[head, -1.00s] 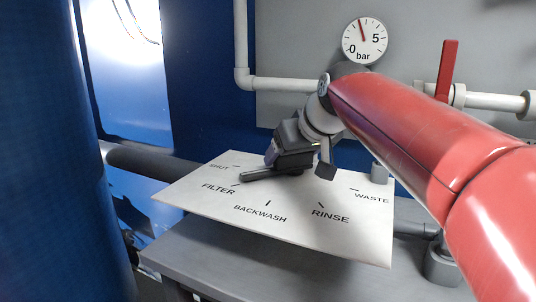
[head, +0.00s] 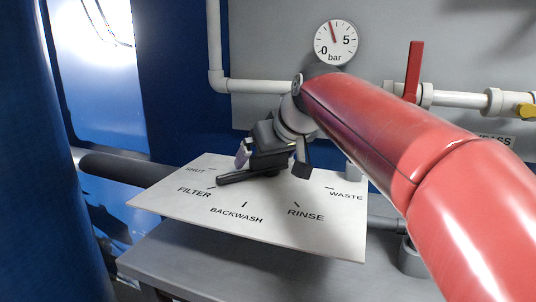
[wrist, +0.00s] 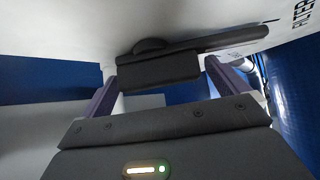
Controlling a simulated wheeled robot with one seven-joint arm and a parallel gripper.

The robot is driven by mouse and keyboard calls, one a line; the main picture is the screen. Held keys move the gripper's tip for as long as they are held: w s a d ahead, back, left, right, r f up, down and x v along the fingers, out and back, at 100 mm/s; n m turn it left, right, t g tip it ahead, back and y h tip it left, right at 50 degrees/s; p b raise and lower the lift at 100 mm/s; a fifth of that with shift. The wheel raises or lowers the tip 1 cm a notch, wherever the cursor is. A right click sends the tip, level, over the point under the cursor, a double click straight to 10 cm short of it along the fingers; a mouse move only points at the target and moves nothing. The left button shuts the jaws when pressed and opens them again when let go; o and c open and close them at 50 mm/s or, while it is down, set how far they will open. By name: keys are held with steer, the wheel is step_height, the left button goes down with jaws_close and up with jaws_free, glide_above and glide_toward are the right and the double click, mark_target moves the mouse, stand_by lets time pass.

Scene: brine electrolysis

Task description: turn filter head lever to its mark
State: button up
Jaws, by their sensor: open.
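The filter head lever (head: 235,178) is a dark bar lying over a white plate (head: 285,236) marked SHUT, FILTER, BACKWASH, RINSE and WASTE. Its tip lies close to the FILTER tick (head: 212,187). My gripper (head: 272,163) is over the lever's inner end and hides part of it. In the wrist view, the lever (wrist: 235,38) runs right toward the FILTER lettering, and a dark block (wrist: 158,70) hangs at its hub. The open fingers of my gripper (wrist: 168,85) are spread to either side of this block. I cannot tell whether they touch it.
A pressure gauge (head: 335,43) is on the grey wall panel. A red valve handle (head: 413,70) stands upright on a white pipe at right, with a yellow handle (head: 527,111) beyond. A grey bench (head: 225,265) lies below the plate. A dark pipe (head: 125,168) is at left.

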steer(key=v, duration=0.7)
steer(key=shift+s+d+r, duration=0.15)
steer(key=shift+s+r, duration=0.1)
